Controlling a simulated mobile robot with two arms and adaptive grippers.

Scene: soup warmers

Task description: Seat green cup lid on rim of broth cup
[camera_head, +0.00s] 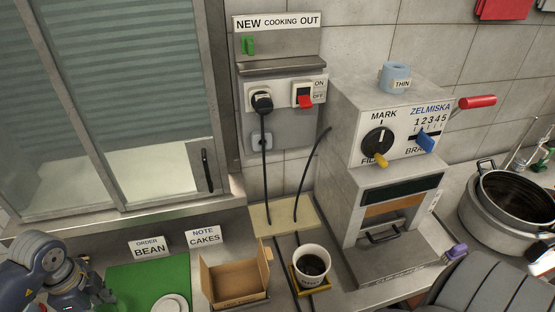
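A white cup (312,260) with dark liquid inside stands upright and uncovered on a small yellow-edged stand (300,285) at the bottom middle. Its front carries small lettering that I cannot read. I cannot make out a green cup lid for certain. A white round item (171,303) lies at the bottom edge on a green mat (130,283). My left arm enters at the lower left. Its gripper (104,295) is above the left edge of the mat, well left of the cup, and its fingers are too unclear to judge. My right gripper is not in view.
An open cardboard box (235,278) stands between mat and cup. A grey machine (385,150) with knobs and a red handle rises right of the cup. A large pot (515,200) stands far right. Dark cables hang behind the cup. Signs (150,247) stand behind the mat.

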